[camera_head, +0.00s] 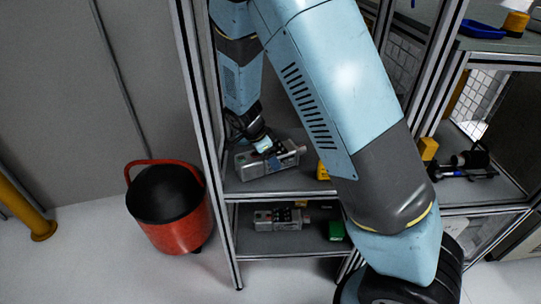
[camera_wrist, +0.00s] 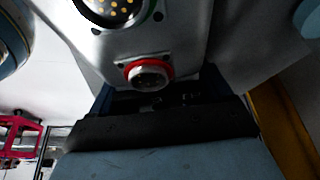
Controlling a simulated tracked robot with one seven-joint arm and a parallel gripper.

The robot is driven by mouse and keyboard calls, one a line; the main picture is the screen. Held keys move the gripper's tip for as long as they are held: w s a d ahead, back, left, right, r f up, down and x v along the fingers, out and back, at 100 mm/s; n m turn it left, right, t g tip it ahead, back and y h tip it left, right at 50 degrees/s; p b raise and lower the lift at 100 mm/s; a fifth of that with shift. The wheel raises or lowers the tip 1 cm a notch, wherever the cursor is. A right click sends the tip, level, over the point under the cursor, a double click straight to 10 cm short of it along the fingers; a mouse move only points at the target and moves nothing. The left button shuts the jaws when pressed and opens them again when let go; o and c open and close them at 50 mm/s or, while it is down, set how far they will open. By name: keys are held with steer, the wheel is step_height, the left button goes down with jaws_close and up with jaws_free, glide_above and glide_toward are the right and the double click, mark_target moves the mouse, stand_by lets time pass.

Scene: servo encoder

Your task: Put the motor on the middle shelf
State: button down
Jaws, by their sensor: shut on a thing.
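The motor (camera_head: 268,160) is a silver-grey block with a narrower end at its right, at the upper of the two visible rack shelves (camera_head: 290,188). My gripper (camera_head: 264,146) reaches down onto its top and is shut on it. I cannot tell whether the motor touches the shelf or hangs just above it. In the wrist view, the motor (camera_wrist: 185,40) fills the top middle, with a round multi-pin connector and a smaller red-ringed one. My gripper's dark jaws (camera_wrist: 157,98) are on either side of its lower part; the fingertips are mostly hidden.
A similar grey motor (camera_head: 279,219) and a green item (camera_head: 337,230) lie on the lower shelf (camera_head: 285,243). A yellow item (camera_head: 322,170) stands right of the held motor. Rack posts (camera_head: 207,150) flank the opening. A red bucket (camera_head: 178,222) stands on the floor at left.

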jaws_free()
steer(key=shift+r, duration=0.1)
steer(key=v, duration=0.7)
steer(key=shift+a+r, duration=0.1)
steer(key=shift+r, duration=0.1)
steer(key=s+d+r+n+y, duration=0.2)
steer(key=s+d+r+n, duration=0.15)
steer(key=d+r, duration=0.45)
steer(key=s+d+r+n+y, duration=0.25)
steer(key=s+d+r, duration=0.25)
steer(key=d+r, duration=0.3)
steer(key=s+d+r+n+t, duration=0.2)
steer(key=s+r+n, duration=0.2)
steer(key=s, duration=0.3)
steer(key=s+d+r+n+t, duration=0.2)
steer(key=s+r, duration=0.3)
steer(key=s, duration=0.3)
steer(key=shift+d+r+n, duration=0.15)
steer(key=shift+d+n, duration=0.6)
steer(key=shift+n, duration=0.15)
